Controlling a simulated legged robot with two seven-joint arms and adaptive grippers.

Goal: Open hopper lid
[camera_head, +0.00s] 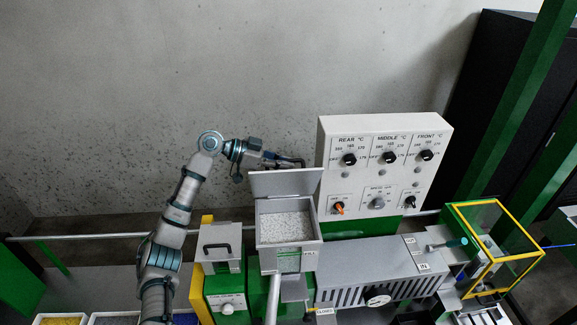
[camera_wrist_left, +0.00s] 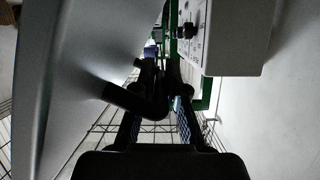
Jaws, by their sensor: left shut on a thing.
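The grey hopper (camera_head: 319,232) stands at the middle of the machine, its top uncovered, with white pellets (camera_head: 285,226) inside. Its grey lid (camera_head: 285,183) is swung up at the back edge and stands roughly upright. My left gripper (camera_head: 287,160) is behind the lid's upper edge, shut on the lid's black handle. In the left wrist view the lid (camera_wrist_left: 75,60) fills the left side, and the bent black handle (camera_wrist_left: 137,101) reaches between the fingers of my left gripper (camera_wrist_left: 160,103). My right gripper is not in view.
A white control panel (camera_head: 384,165) with several knobs stands close to the right of the lid. A smaller box with a black handle (camera_head: 216,246) is left of the hopper. A yellow-framed guard (camera_head: 497,243) is at the right. Concrete wall lies behind.

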